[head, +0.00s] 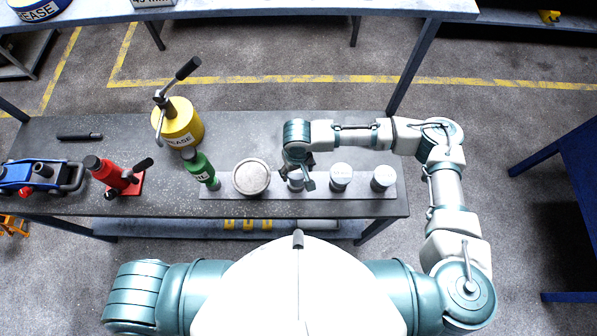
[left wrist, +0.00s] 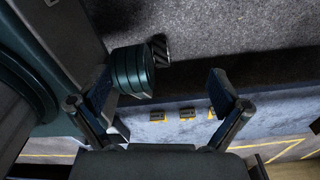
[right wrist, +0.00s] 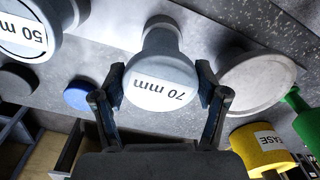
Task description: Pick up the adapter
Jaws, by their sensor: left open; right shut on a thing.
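In the right wrist view, my right gripper (right wrist: 160,92) is shut on a grey adapter (right wrist: 160,62) labelled "70 mm", with one finger on each side of its round head. In the head view the right gripper (head: 301,176) comes down over this adapter (head: 295,183) and partly hides it. The adapter is in line with others on a grey strip (head: 318,194) on the bench; whether its base touches the strip is unclear. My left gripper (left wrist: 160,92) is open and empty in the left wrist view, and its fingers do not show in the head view.
Two adapters (head: 340,176) (head: 383,178) stand right of the held one; a wide grey disc (head: 251,177) stands close left. Further left are a green oil bottle (head: 201,170), yellow grease can (head: 179,125), red jack (head: 119,178) and blue trolley jack (head: 40,178). The bench behind the strip is mostly clear.

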